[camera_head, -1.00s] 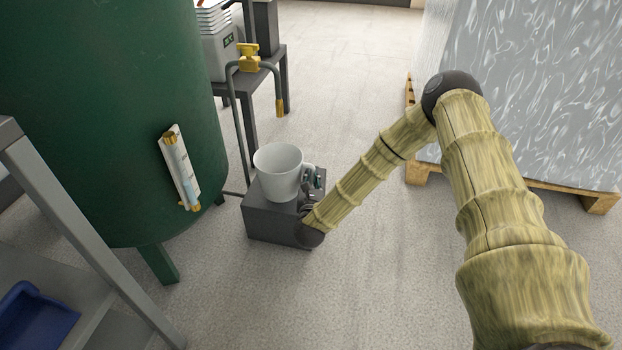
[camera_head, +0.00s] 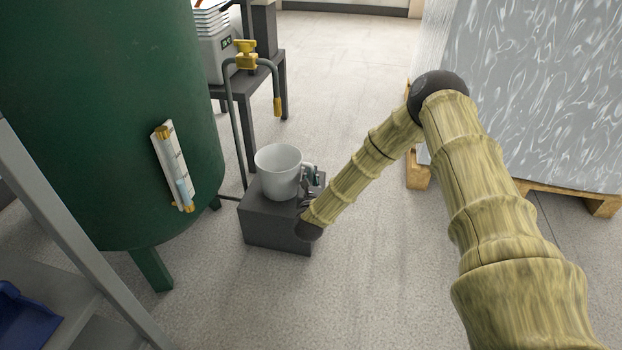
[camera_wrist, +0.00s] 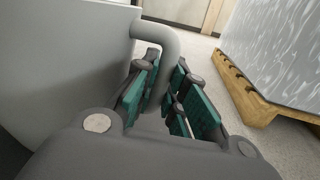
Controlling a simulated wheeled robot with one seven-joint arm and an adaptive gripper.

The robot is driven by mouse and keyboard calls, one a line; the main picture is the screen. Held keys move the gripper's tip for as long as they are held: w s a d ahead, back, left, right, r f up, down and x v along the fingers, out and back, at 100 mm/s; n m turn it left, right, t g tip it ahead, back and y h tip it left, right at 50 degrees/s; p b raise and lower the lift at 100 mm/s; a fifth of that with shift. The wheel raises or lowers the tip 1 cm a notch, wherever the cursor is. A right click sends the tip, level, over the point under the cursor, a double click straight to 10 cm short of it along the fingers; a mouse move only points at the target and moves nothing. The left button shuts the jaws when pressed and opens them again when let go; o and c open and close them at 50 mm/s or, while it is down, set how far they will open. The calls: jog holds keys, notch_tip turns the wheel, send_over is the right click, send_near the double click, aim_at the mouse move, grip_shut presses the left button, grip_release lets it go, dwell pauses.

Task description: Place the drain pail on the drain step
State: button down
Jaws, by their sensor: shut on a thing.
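The drain pail (camera_head: 279,173) is a white mug-shaped pail with a side handle. In the head view it is upright at the dark grey drain step (camera_head: 275,226), over its top face; whether its base touches the step I cannot tell. My gripper (camera_head: 314,178) is at the pail's right side, shut on the handle. In the wrist view the pail (camera_wrist: 68,70) fills the left side, and its handle (camera_wrist: 165,50) runs down between the green finger pads of my gripper (camera_wrist: 168,100). The pail's base is hidden there.
A large green tank (camera_head: 100,120) with a sight gauge (camera_head: 173,166) stands left of the step. A bent pipe with a yellow valve (camera_head: 246,56) rises behind the step. A wrapped pallet load (camera_head: 540,90) stands at right. Open floor lies between.

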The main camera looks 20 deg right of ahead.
jog(key=shift+f, duration=0.15)
jog(key=c, duration=1.5)
grip_release()
